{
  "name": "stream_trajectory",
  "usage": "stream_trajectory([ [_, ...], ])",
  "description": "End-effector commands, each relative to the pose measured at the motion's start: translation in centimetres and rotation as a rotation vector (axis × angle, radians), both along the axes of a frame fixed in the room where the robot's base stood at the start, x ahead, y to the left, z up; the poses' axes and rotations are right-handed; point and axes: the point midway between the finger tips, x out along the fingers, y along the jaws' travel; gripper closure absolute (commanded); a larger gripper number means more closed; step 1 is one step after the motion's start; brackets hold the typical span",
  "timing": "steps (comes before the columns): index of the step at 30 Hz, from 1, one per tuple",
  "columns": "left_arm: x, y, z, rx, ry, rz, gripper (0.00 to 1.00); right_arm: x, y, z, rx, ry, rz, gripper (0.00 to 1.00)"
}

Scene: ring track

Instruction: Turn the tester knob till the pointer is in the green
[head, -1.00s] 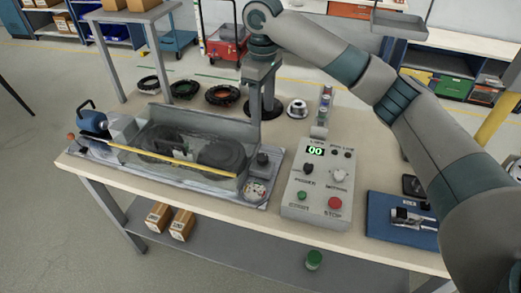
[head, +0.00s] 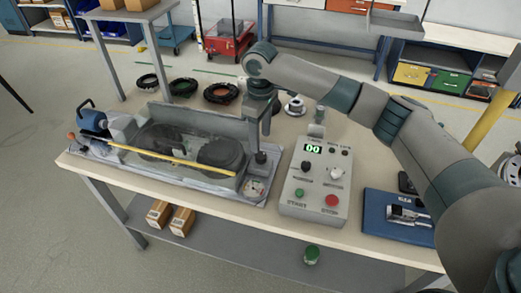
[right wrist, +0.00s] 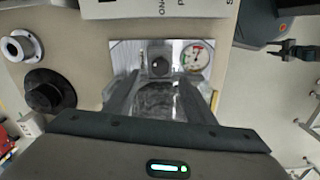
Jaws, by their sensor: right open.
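The tester knob (right wrist: 160,66) is a dark round knob on a small metal plate beside the tester gauge (right wrist: 196,57), a white dial with red and green marks. The pointer is too small to read. In the head view the knob (head: 261,158) and gauge (head: 257,187) sit at the right end of the long machine. My right gripper (head: 257,148) points down at the knob. In the right wrist view its open fingers (right wrist: 158,88) lie to either side of the knob's line; I cannot tell whether they touch it. My left gripper is not in view.
A grey control box (head: 315,205) with a green "00" display, small knobs and green and red buttons stands just right of the gauge. A blue tray (head: 375,222) lies farther right. Black flanged part (right wrist: 48,92) and pale ring (right wrist: 22,46) stand nearby.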

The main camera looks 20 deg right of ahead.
Motion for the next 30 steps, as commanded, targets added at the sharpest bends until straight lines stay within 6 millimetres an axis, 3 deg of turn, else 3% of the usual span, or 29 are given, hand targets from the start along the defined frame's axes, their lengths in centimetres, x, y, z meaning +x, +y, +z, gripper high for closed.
stream_trajectory([
  [12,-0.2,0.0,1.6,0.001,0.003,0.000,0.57,0.0,0.0,-6.3,0.000,0.001,0.000,0.50],
  [18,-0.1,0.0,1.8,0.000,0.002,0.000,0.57,0.0,0.0,-7.4,-0.001,-0.001,0.001,0.50],
  [27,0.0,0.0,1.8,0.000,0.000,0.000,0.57,0.0,0.0,-7.5,-0.001,-0.001,0.000,0.50],
  [30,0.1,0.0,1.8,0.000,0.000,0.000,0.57,0.0,0.0,-7.5,-0.001,-0.001,0.000,0.74],
])
